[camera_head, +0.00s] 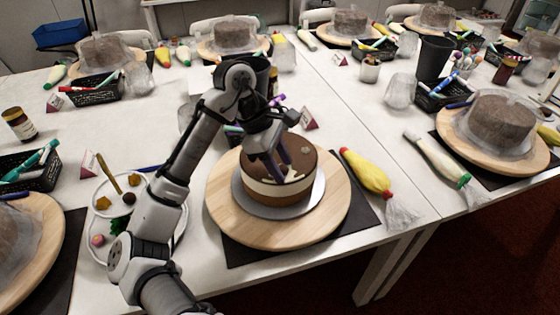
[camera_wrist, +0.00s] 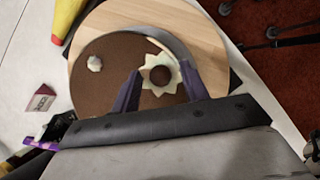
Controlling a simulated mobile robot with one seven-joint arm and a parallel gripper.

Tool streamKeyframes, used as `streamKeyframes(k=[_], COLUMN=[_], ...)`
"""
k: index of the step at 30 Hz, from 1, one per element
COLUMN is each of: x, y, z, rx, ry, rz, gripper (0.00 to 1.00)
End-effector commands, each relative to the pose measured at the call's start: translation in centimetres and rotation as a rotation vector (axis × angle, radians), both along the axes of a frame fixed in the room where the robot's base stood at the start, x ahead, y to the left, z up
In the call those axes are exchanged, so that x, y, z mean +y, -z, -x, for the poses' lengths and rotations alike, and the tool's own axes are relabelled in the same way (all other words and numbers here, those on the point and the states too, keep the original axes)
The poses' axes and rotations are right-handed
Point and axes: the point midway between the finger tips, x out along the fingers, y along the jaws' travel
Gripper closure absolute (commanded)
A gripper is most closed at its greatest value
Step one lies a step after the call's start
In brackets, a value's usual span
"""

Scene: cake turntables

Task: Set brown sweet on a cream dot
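The chocolate cake (camera_head: 262,163) with a cream band stands on a silver board (camera_head: 243,200) on a wooden turntable (camera_head: 225,215). My gripper (camera_head: 283,163) is low over the cake top. In the wrist view its two purple fingers (camera_wrist: 160,70) are apart, on either side of a pale cream star (camera_wrist: 149,86). A round brown sweet (camera_wrist: 160,76) shows at the star's middle, apart from both fingers; I cannot tell its exact height. A small cream dot (camera_wrist: 94,63) sits near the cake's edge, and also shows in the head view (camera_head: 305,150).
A white plate (camera_head: 140,186) of small sweets is left of the turntable, partly behind my arm. A yellow piping bag (camera_head: 364,172) lies right of it. A small red-and-white card (camera_head: 309,119) stands behind. The table's front edge is close.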

Motion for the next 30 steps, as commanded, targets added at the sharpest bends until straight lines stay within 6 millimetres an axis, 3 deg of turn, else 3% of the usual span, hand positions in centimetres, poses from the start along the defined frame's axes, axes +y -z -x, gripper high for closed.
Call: streamKeyframes(k=[8, 21, 30], x=[0.1, 3.4, 4.7], y=[-0.5, -8.1, -11.0], z=[0.0, -0.9, -1.2], rx=[-0.001, -0.002, -0.001], ry=[0.0, -0.003, -0.001], rz=[-0.001, -0.004, -0.001], gripper=[0.55, 0.55, 0.55])
